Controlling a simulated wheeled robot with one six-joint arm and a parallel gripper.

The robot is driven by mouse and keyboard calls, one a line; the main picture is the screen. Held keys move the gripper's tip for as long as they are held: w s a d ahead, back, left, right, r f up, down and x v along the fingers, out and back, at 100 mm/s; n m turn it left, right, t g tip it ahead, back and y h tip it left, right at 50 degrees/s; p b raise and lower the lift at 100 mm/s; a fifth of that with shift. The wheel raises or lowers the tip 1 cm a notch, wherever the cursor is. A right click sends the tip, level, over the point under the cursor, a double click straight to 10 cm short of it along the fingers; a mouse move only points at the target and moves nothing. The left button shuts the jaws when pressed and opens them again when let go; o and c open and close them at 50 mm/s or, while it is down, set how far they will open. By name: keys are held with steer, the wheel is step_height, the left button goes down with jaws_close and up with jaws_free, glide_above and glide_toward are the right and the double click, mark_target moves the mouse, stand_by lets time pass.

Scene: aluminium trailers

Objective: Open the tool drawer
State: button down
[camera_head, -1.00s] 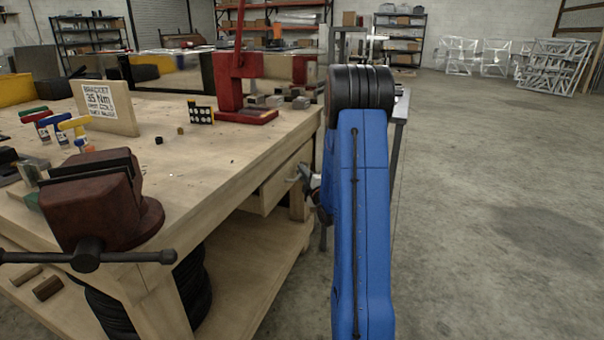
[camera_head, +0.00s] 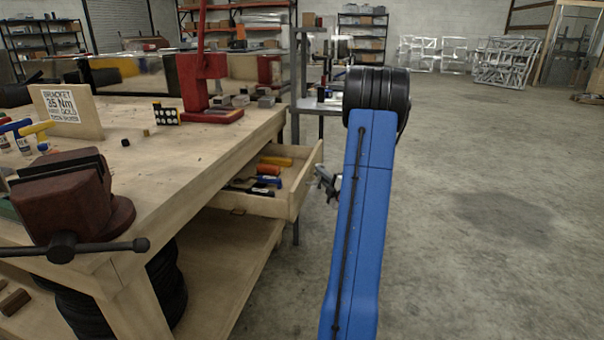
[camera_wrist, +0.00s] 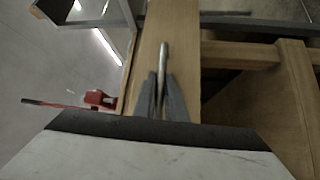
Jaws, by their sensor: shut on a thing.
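The wooden tool drawer (camera_head: 262,203) stands pulled out from under the workbench top in the head view. Tools with orange, blue and yellow handles (camera_head: 268,180) lie inside it. Its wooden front (camera_wrist: 181,50) fills the middle of the wrist view, with a metal bar handle (camera_wrist: 164,58) on it. My gripper (camera_wrist: 162,92) is shut on the handle, one finger on each side. In the head view my gripper (camera_head: 326,182) is small beside the drawer front and partly hidden by my blue arm.
The workbench (camera_head: 180,165) carries a brown vise (camera_head: 68,205), a red press (camera_head: 204,88) and a sign block (camera_head: 68,110). A metal stand (camera_head: 318,105) is behind the drawer. Concrete floor (camera_head: 480,220) to the right is clear.

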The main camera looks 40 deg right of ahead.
steer(key=s+d, duration=0.4)
steer(key=s, duration=0.2)
steer(key=shift+s, duration=0.4)
steer(key=c, duration=2.1)
jaws_free()
steer(key=v, duration=1.7)
steer(key=shift+s, duration=0.2)
steer(key=shift+s, duration=0.1)
